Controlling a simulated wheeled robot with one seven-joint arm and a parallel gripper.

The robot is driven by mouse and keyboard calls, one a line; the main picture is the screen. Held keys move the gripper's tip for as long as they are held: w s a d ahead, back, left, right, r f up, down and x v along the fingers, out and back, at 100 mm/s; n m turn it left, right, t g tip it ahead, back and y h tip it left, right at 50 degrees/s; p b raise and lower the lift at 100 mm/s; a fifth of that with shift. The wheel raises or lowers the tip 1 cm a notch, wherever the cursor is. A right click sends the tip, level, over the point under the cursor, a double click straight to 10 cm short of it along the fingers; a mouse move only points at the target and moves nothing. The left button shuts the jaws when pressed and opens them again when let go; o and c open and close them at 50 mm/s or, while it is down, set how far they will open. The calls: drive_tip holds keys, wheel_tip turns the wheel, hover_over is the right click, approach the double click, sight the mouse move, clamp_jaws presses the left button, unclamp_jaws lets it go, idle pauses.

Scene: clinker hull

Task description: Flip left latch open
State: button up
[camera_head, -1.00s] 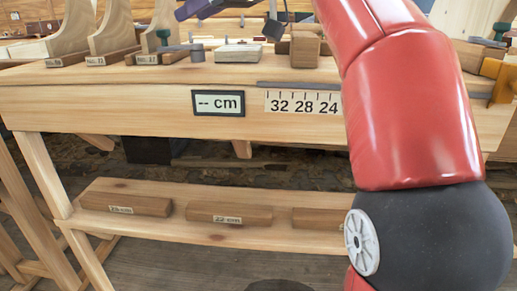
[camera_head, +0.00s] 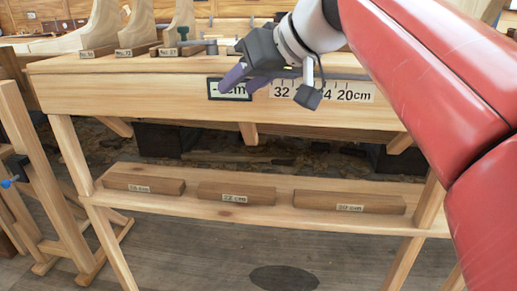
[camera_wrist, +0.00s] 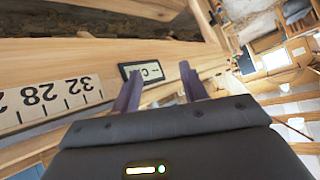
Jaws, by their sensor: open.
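I cannot make out a left latch in either view. My gripper (camera_head: 232,80) is in front of the workbench's front board (camera_head: 150,90), and its purple fingers partly cover the small cm display (camera_head: 241,97). In the wrist view my gripper (camera_wrist: 160,85) has its two fingers apart with nothing held between them. The display (camera_wrist: 153,72) shows just beyond and between the fingertips there. I cannot tell whether the fingers touch the board.
A number scale (camera_head: 355,94) is on the front board, right of the display. The lower shelf (camera_head: 250,212) holds labelled wood blocks (camera_head: 236,193). The floor in front is clear.

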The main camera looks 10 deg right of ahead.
drive_tip(key=s+d+f+m+h, duration=0.1)
drive_tip(key=s+f+m+h, duration=0.1)
drive_tip(key=s+f, duration=0.3)
wheel_tip(320, 180, down, 4)
drive_tip(key=shift+s+d+f+g, duration=0.2)
drive_tip(key=shift+s+d+g, duration=0.1)
drive_tip(key=shift+s, duration=0.1)
